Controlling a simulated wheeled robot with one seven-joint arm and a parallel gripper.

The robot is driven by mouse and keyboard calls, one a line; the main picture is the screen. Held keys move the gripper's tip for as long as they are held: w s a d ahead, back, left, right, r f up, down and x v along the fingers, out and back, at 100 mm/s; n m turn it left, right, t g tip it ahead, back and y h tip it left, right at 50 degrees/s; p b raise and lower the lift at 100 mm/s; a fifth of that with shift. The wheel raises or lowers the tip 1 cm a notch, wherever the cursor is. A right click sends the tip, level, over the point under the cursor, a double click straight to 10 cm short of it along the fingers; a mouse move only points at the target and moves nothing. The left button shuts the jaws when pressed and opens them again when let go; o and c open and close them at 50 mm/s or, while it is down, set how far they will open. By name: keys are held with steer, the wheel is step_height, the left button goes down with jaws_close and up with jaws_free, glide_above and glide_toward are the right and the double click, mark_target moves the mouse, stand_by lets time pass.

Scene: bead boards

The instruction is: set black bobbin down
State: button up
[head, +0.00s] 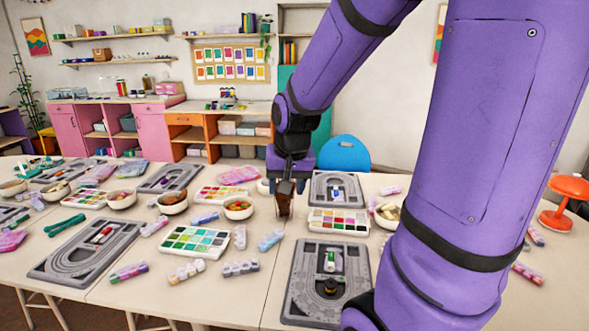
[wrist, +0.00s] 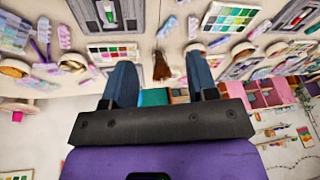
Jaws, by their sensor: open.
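A dark round object that looks like the black bobbin (head: 331,286) sits on the near grey bead board (head: 301,286), at the lower middle of the head view. My gripper (head: 285,186) is apart from it, farther back and to the left, above the table. In the wrist view my gripper (wrist: 160,62) has its two blue fingers spread wide. A brown tassel-like thing (wrist: 161,69) shows between the fingers, and in the head view a brown thing (head: 284,203) shows just below them. I cannot tell whether it touches them.
A green and white spool (head: 329,262) is on the same board. Behind it lie a paint tray (head: 339,222) and another grey board (head: 318,202). Bowls, bead strips and a green palette (head: 194,242) crowd the left. An orange lamp (head: 568,190) stands right.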

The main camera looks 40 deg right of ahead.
steer(key=s+a+r+n+t, duration=0.2)
steer(key=s+a+r+n, duration=0.5)
steer(key=s+a+r, duration=0.3)
steer(key=s+r, duration=0.1)
steer(key=s, duration=0.2)
steer(key=shift+s+r+y, duration=0.25)
steer(key=shift+s+y, duration=0.15)
stand_by(0.4)
